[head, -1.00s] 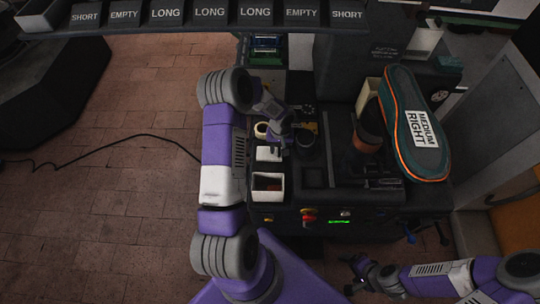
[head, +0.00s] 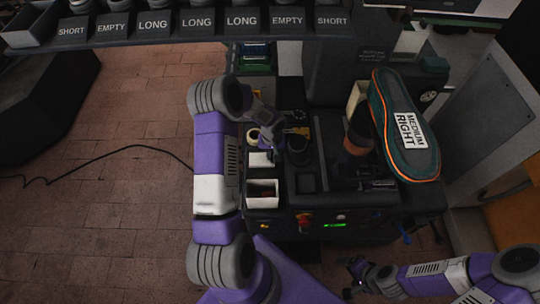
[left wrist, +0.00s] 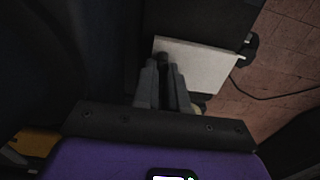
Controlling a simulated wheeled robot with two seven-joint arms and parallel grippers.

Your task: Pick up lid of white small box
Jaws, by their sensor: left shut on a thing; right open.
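A white flat piece, the small box's lid (head: 260,160), is in the head view behind an open white box (head: 262,204) with dark and reddish contents. My left gripper (head: 273,155) is at the lid's right side, its fingers partly hidden by my wrist. In the left wrist view the closed fingers (left wrist: 162,65) meet the edge of the white lid (left wrist: 198,68). I cannot tell whether the lid is clear of what lies under it. My right gripper (head: 357,274) is open and empty at the lower right, away from the boxes.
A round tape-like ring (head: 252,135) lies behind the lid. The dark press (head: 330,200) stands to the right, with a green insole (head: 402,125) labelled MEDIUM RIGHT. A labelled rack (head: 180,30) spans the top. Open brick floor (head: 100,200) is at left.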

